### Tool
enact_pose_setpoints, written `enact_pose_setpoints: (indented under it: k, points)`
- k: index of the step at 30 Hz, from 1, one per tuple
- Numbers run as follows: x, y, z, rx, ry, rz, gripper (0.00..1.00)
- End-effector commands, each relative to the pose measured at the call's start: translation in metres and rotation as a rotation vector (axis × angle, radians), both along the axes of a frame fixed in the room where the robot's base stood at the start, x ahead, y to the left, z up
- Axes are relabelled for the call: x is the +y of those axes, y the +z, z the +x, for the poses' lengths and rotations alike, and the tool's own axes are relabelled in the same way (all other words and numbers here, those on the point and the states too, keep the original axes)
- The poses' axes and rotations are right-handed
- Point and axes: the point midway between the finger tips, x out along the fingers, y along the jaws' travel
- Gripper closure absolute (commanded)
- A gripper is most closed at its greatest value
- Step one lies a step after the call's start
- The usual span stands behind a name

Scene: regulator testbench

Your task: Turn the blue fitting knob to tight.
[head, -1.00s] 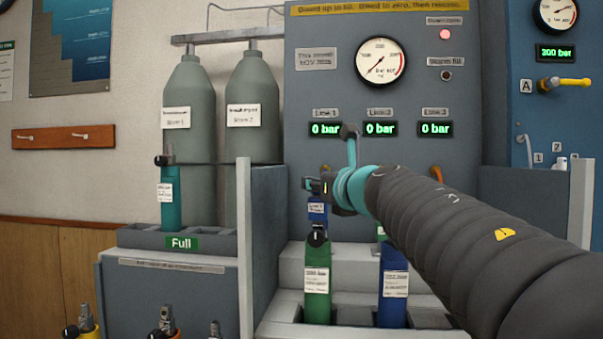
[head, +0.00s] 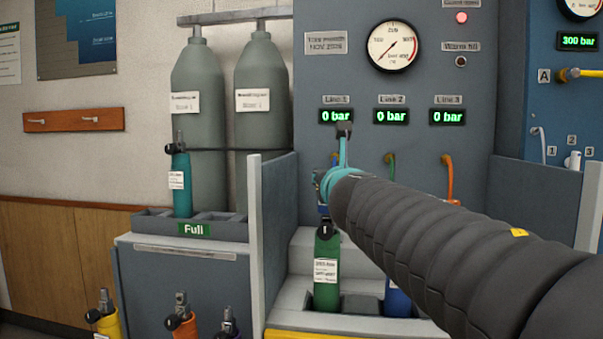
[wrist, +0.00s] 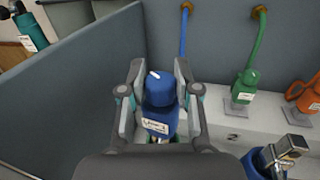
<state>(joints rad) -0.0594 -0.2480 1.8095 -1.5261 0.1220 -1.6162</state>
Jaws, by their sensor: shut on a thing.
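In the wrist view the blue fitting knob (wrist: 160,88) stands between the fingers of my gripper (wrist: 160,73), which is shut on it. A white mark shows on top of the knob, pointing toward the upper left. Below it is a blue body with a white label (wrist: 155,126). A blue hose (wrist: 184,32) hangs from the wall behind it. In the head view my arm covers most of the gripper and the knob.
A grey side panel (wrist: 75,75) stands close on the left. Green (wrist: 243,87) and orange (wrist: 308,95) fittings stand to the right. A blue cylinder (head: 397,298) and a green cylinder (head: 326,270) stand lower in front. The Line 1 display (head: 336,116) reads 0 bar.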

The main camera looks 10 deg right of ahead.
Motion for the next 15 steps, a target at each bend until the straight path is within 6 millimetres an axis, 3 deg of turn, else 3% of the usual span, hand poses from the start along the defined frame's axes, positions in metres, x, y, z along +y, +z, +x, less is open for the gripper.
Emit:
enact_pose_setpoints:
  k: [14, 15]
  points:
    - [-0.0002, -0.0004, -0.0003, 0.004, -0.007, 0.0, 1.0]
    - [-0.0002, -0.0004, -0.0003, 0.004, -0.007, 0.0, 0.63]
